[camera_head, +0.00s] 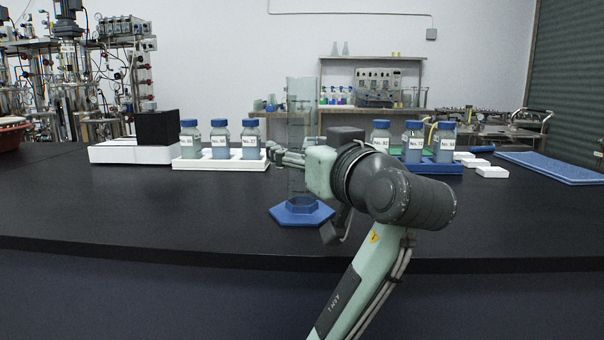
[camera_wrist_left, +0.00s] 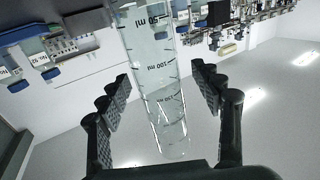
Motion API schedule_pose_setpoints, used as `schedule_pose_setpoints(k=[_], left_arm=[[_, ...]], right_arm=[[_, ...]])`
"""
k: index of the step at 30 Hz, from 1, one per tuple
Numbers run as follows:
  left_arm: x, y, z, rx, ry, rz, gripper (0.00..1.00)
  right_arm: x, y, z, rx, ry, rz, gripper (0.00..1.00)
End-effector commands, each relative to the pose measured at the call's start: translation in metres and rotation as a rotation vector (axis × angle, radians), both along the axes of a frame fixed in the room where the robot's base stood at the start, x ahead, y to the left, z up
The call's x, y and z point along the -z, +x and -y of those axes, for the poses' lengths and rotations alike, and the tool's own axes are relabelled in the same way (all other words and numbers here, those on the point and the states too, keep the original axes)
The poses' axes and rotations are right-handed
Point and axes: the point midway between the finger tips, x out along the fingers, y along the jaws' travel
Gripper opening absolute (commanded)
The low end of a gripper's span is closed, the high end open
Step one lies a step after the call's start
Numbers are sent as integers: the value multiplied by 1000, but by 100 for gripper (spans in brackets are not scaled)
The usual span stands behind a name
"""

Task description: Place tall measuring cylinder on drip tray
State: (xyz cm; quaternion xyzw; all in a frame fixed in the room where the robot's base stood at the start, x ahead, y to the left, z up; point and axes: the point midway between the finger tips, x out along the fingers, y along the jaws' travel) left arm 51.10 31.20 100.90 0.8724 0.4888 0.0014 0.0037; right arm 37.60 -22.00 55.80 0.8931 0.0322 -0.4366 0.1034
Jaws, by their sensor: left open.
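The tall measuring cylinder (camera_head: 301,100) is clear, with a blue hexagonal base (camera_head: 301,213), and stands upright on the black bench. My left gripper (camera_head: 285,156) is at the cylinder's middle height, and my wrist hides part of it from the head. In the left wrist view, the graduated cylinder (camera_wrist_left: 157,85) shows upside down between the two spread fingers of my left gripper (camera_wrist_left: 158,88), with gaps on both sides. A flat blue tray (camera_head: 556,167), which looks like the drip tray, lies at the right of the bench. My right gripper is out of view.
A white tray (camera_head: 222,164) with several blue-capped bottles stands behind left, beside a black box (camera_head: 157,127). A blue tray (camera_head: 440,167) with more bottles stands behind right. White blocks (camera_head: 491,172) lie between it and the flat tray. The front bench is clear.

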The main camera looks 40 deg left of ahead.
Motion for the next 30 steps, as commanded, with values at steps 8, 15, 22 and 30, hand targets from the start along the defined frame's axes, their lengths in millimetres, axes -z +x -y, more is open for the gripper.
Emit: schedule_pose_setpoints(k=[8,15,22,30], left_arm=[[0,1,-1,2,0,0,61],[0,1,-1,1,1,0,31],[-1,1,-1,1,2,1,5],[-1,1,-1,2,2,1,0]], right_arm=[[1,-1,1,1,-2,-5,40],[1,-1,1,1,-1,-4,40],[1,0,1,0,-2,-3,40],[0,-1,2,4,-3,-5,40]])
